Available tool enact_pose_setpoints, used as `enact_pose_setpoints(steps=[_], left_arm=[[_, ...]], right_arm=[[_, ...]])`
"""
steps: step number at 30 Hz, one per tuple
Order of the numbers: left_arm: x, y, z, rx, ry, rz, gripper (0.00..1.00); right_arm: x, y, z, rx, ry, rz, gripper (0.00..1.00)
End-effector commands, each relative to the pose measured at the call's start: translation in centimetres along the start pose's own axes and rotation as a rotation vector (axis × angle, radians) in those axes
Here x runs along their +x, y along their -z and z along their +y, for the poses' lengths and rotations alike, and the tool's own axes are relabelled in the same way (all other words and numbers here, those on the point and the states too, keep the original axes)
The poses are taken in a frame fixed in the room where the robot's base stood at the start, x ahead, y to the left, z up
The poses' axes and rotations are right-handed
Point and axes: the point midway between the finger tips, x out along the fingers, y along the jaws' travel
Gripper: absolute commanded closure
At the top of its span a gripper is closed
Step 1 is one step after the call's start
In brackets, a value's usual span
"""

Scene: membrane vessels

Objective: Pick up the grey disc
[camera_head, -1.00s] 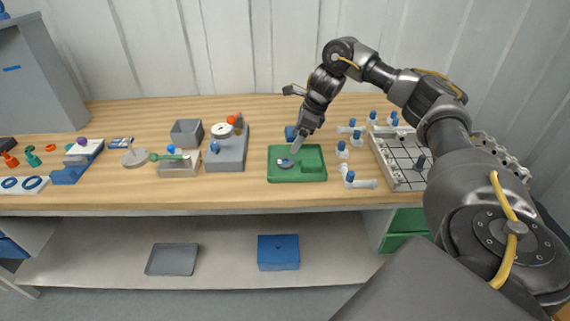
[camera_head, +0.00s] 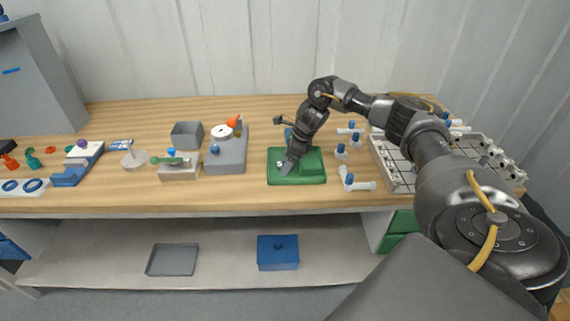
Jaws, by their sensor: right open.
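The green tray (camera_head: 312,178) sits on the wooden table, a little right of the middle of the view. My right gripper (camera_head: 283,168) is open and low over the left part of this tray, pointing down. The grey disc lies in that part of the tray and is now mostly or wholly hidden by the gripper's fingers. I cannot tell whether the fingers touch it. My left gripper is not in view.
A grey device with a dial (camera_head: 228,152) stands left of the tray. White fittings with blue caps (camera_head: 357,183) lie close on the right, beside a white gridded rack (camera_head: 393,165). Bare table (camera_head: 255,195) lies in front.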

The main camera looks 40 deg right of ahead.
Motion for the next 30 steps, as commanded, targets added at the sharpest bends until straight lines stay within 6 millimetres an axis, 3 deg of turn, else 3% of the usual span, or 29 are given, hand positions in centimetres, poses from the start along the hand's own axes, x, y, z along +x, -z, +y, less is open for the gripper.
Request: enact_pose_setpoints(steps=[4,15,24,30], left_arm=[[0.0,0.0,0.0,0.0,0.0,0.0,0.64],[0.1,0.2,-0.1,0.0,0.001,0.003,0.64],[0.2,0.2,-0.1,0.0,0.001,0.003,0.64],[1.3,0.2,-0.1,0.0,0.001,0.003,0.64]], right_arm=[[0.0,0.0,0.0,0.0,0.0,0.0,0.22],[0.0,0.0,0.0,0.0,0.0,0.0,0.7],[-0.2,-0.1,0.0,0.0,0.001,-0.001,0.7],[-1.8,-0.8,-0.1,-0.002,0.003,-0.004,0.7]])
